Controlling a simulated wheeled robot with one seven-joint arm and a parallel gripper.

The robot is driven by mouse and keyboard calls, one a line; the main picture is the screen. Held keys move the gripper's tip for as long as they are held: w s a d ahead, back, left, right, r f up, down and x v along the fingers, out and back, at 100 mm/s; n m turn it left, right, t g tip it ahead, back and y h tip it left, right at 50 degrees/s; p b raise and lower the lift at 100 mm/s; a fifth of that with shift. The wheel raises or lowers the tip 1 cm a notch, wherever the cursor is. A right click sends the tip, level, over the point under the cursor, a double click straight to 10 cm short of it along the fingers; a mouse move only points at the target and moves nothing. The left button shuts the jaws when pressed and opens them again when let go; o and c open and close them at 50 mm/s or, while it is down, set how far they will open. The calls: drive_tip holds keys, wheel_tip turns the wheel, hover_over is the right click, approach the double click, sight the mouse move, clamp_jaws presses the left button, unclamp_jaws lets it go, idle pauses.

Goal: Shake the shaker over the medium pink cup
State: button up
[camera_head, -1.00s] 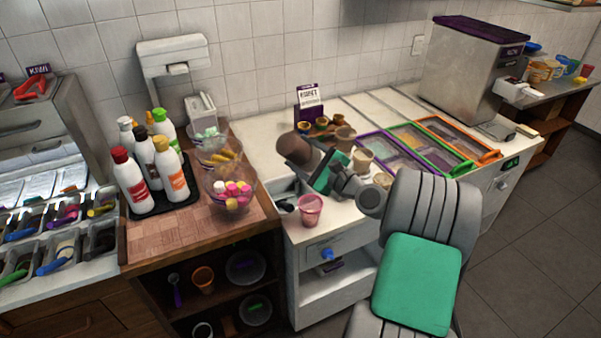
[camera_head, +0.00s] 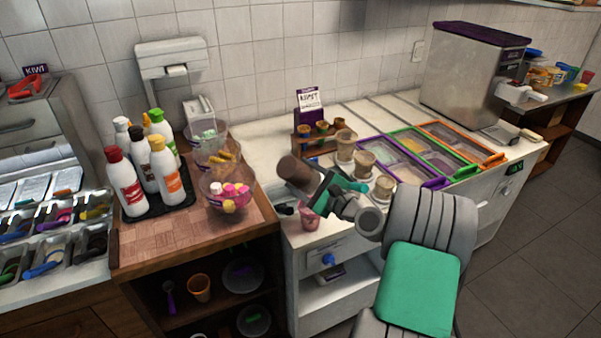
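A brown shaker (camera_head: 295,171) is held tilted, close to lying on its side, with its brown end to the upper left. My gripper (camera_head: 325,187) is shut on its right part, and its teal fingers hide some of it. The pink cup (camera_head: 309,219) stands upright on the front left of the white counter, just below the shaker and gripper in the picture. The gripper hides part of its rim. I cannot tell whether the shaker's end is straight over the cup's mouth, or whether anything falls from it.
Shakers or jars (camera_head: 366,162) stand in a row right behind my gripper. A rack of small brown cups (camera_head: 321,130) and a sign (camera_head: 309,100) stand behind. Purple, green and orange framed trays (camera_head: 437,141) lie right. Bottles (camera_head: 157,168) and bowls (camera_head: 228,190) stand left.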

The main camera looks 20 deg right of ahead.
drive_tip(key=shift+r, duration=0.1)
drive_tip(key=shift+r+p, duration=3.65)
drive_tip(key=shift+r, duration=0.4)
drive_tip(key=shift+f, duration=0.1)
wheel_tip(320, 180, down, 9)
drive_tip(key=b, duration=0.6)
drive_tip(key=shift+r, duration=0.55)
drive_tip(key=shift+r+p, duration=3.65)
drive_tip(key=shift+r, duration=0.4)
